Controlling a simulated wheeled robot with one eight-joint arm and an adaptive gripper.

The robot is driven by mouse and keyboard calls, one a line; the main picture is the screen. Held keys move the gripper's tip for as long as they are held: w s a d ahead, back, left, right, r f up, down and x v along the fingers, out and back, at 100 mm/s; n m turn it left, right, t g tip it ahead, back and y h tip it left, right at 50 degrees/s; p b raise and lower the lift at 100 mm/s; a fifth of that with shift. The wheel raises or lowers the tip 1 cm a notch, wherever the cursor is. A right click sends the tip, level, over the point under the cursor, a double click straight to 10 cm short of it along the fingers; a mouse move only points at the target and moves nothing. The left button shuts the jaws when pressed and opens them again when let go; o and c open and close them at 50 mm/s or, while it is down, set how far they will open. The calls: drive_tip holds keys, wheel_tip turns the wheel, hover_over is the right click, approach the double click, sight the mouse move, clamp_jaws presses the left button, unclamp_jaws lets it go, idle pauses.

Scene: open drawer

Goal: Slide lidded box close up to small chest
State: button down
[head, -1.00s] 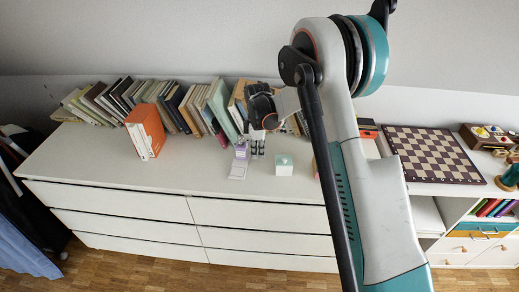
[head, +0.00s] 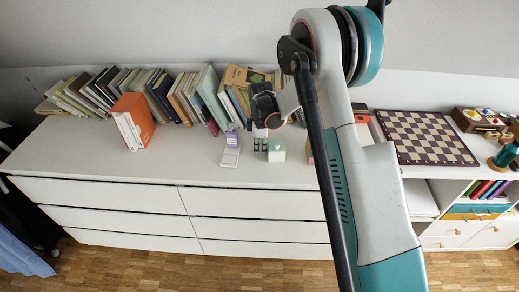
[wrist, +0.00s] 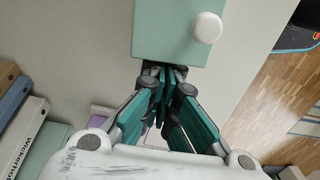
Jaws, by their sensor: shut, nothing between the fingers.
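The lidded box (head: 277,151) is small, with pale sides and a mint-green top, and stands on the white dresser. In the wrist view its mint lid (wrist: 165,30) and round white knob (wrist: 208,27) show at the top. My gripper (head: 260,150) is just left of the box, low over the dresser top. Its fingers are shut and empty. In the wrist view the fingertips (wrist: 165,75) are right at the box's near edge; I cannot tell if they touch. A small orange-brown thing (head: 310,152) right of the box, mostly hidden by my arm, may be the small chest.
A purple and pale-grey item (head: 231,148) lies left of my gripper. An orange book block (head: 133,121) and a row of books (head: 165,98) stand further left and behind. A chessboard (head: 424,137) lies at the right. The dresser's front left top is clear.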

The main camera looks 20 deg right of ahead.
sight(283, 146)
drive_tip(key=s+d, duration=0.1)
drive_tip(key=d, duration=0.4)
drive_tip(key=s+d, duration=0.1)
drive_tip(key=d, duration=0.2)
drive_tip(key=shift+s, duration=0.3)
